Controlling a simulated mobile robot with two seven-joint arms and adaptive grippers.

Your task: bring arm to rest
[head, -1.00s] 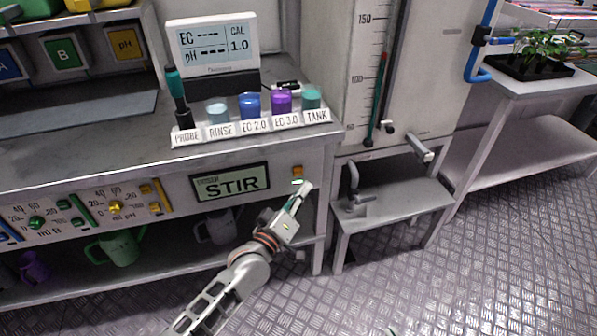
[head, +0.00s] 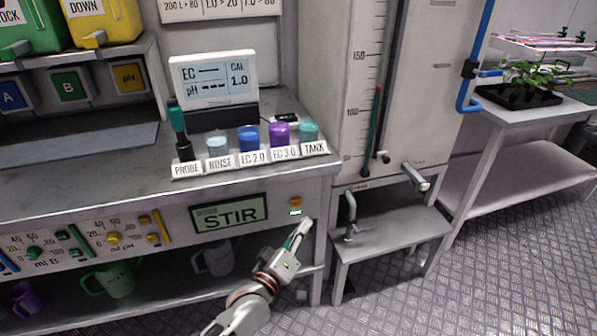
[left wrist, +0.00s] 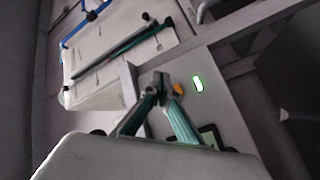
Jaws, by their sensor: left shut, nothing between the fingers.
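My left gripper (head: 303,228) is shut and empty. It is in front of the bench's right end, just below and right of the orange button (head: 296,202) and the lit green indicator (head: 295,212). In the left wrist view the gripper's teal fingers (left wrist: 161,88) meet at their tips. The orange button (left wrist: 178,89) and the green indicator (left wrist: 198,84) show to the right of the tips there. The gap between the gripper and the panel is hard to judge. My right gripper is in neither view.
The STIR display (head: 229,215) is on the bench front, left of the button. Labelled cups and a probe stand on the bench top (head: 80,185). A low stand (head: 395,235) with a tap is to the right. The floor (head: 500,280) in front looks clear.

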